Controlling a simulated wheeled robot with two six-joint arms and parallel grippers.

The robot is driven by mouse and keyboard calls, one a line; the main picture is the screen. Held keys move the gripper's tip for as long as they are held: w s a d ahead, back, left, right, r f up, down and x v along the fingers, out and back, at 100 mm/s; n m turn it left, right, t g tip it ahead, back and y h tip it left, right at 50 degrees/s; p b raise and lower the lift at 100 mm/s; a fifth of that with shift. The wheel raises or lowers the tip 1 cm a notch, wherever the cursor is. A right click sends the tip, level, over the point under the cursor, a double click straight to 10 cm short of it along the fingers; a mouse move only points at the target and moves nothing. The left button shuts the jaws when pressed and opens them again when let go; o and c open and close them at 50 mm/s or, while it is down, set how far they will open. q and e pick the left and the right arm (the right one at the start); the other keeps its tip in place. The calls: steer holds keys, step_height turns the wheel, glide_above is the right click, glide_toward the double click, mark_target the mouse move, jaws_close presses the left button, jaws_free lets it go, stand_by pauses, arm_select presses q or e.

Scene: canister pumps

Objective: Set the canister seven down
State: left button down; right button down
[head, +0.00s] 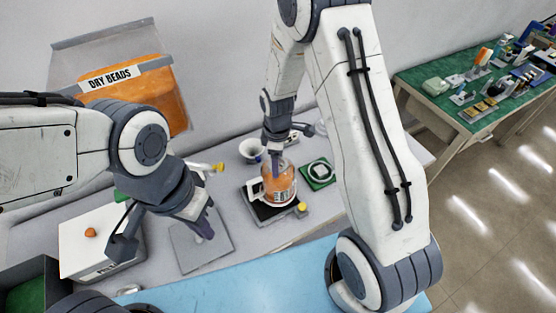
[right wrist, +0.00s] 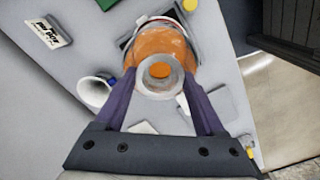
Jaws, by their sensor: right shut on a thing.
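A clear canister (head: 280,184) filled with orange stuff stands upright over a black base (head: 259,213) in the head view. I cannot tell whether it touches the base. In the right wrist view the canister (right wrist: 163,47) shows its pale ring-shaped top between two purple fingers. My right gripper (head: 277,163) is shut on the canister near its top. Any number on the canister is not readable. My left gripper (head: 204,226) hangs over a grey plate (head: 187,250) at the left, with nothing seen in it; its finger gap is not clear.
A white funnel (head: 251,148) stands behind the canister, and a green pad (head: 318,173) lies to its right. A dry beads bin (head: 110,80) hangs at the back left. A white box (head: 85,245) stands at the left. A green side table (head: 445,95) is far right.

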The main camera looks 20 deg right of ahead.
steer(key=shift+f, duration=0.15)
jaws_free()
steer(key=shift+r, duration=0.55)
step_height(320, 180, up, 11)
steer(key=b, duration=0.3)
steer(key=s+a+r+m, duration=0.1)
steer(key=s+a+m, duration=0.1)
steer(key=s, duration=0.6)
steer(key=s+a+r+m, duration=0.1)
steer(key=s+a+r, duration=0.1)
steer(key=s+a, duration=0.3)
steer(key=s+a+r+m+y, duration=0.1)
steer(key=s+a+r+m, duration=0.1)
steer(key=s, duration=0.8)
steer(key=shift+s+a+r+m, duration=0.15)
steer(key=shift+s+a+m, duration=0.2)
steer(key=shift+a, duration=0.4)
